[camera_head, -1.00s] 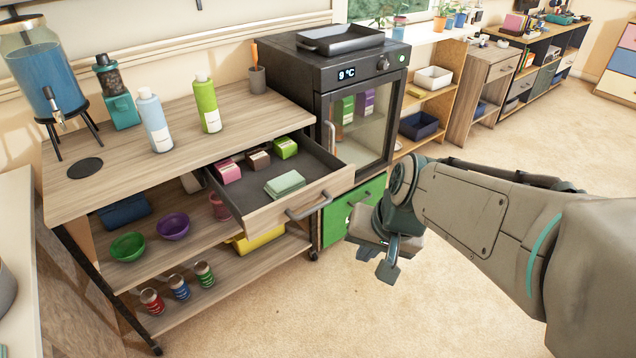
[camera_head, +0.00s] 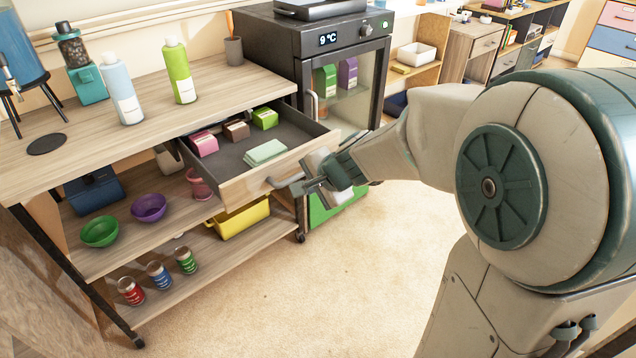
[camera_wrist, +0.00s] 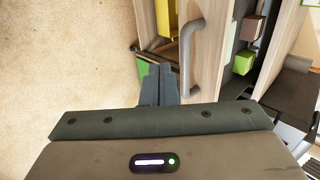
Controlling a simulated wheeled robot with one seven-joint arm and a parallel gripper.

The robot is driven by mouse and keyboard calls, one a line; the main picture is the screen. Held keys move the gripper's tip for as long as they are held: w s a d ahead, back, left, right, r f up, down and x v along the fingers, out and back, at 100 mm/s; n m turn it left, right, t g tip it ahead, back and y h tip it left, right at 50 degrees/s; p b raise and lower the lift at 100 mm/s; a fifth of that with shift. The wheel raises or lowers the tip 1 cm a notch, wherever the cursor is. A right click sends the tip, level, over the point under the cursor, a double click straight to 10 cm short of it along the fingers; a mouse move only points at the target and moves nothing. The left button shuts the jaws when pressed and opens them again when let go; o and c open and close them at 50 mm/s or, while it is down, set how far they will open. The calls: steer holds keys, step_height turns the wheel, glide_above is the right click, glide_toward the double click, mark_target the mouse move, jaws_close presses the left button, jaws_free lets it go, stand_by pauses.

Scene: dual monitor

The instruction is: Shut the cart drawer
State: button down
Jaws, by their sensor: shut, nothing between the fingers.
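The cart drawer (camera_head: 240,188) is pulled out from under the top of the wooden cart (camera_head: 100,118). It holds small boxes and a pale green stack (camera_head: 265,152). Its bar handle (camera_head: 284,182) is on the wooden front, and the handle also shows in the wrist view (camera_wrist: 187,58). My gripper (camera_head: 300,188) is shut and empty, close to the right part of the drawer front by the handle. In the wrist view the shut fingers (camera_wrist: 158,84) point toward the drawer front, beside the handle. I cannot tell whether they touch it.
Bowls, cans and a yellow bin (camera_head: 238,220) sit on the cart's lower shelves. Bottles stand on top. The floor in front is clear.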

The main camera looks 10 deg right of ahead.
steer(key=shift+w+a+f, duration=0.3)
steer(key=shift+w+a, duration=0.15)
steer(key=shift+w, duration=0.25)
steer(key=shift+w+a+f, duration=0.35)
steer(key=shift+w+a, duration=0.15)
steer(key=shift+w, duration=0.15)
steer(key=shift+w+a+f, duration=0.3)
steer(key=shift+w+a, duration=0.15)
steer(key=shift+w, duration=0.25)
